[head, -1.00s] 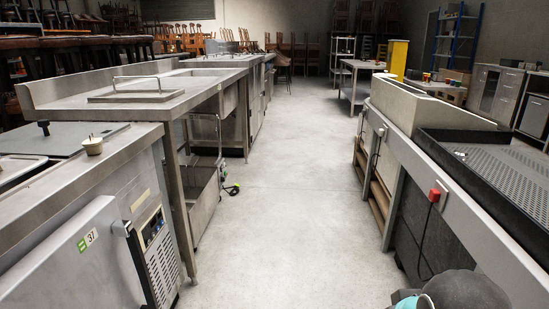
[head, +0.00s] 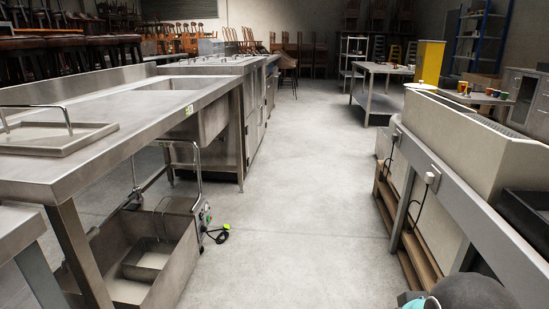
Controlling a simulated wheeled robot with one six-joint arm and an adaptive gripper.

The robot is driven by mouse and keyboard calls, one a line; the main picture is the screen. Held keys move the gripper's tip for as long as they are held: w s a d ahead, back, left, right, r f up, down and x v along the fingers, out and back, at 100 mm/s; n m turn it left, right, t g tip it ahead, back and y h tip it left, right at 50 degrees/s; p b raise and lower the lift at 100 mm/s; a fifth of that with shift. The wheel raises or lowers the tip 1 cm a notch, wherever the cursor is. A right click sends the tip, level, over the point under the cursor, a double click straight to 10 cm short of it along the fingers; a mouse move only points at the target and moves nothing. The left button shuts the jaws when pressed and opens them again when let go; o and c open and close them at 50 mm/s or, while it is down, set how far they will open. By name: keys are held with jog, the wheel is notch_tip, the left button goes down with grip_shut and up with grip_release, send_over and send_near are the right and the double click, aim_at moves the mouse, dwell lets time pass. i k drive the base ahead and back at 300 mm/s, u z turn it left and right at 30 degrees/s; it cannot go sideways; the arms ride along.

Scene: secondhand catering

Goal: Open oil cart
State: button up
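A low steel cart (head: 178,272) stands on the floor at the left, partly under a steel table. It looks like the oil cart. An upright tubular handle (head: 198,170) rises at its far end. Its visible top shows a hollow with a smaller steel pan (head: 147,258) inside; I see no lid over this part. A dark cable with a bright green end (head: 222,228) lies beside the cart on the aisle side. The table leg and top hide its near left part. My gripper is not in view; only a rounded part of my arm shows at bottom right.
The steel table (head: 100,160) with a sink overhangs the cart. A loose tray (head: 55,138) with a raised handle lies on it. A long counter (head: 465,185) with plugs and cables lines the right. The concrete aisle (head: 300,190) between is clear. Another steel table (head: 375,103) stands farther back.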

aim_at(116, 238)
jog(key=i, duration=2.45)
jog(key=u, duration=1.2)
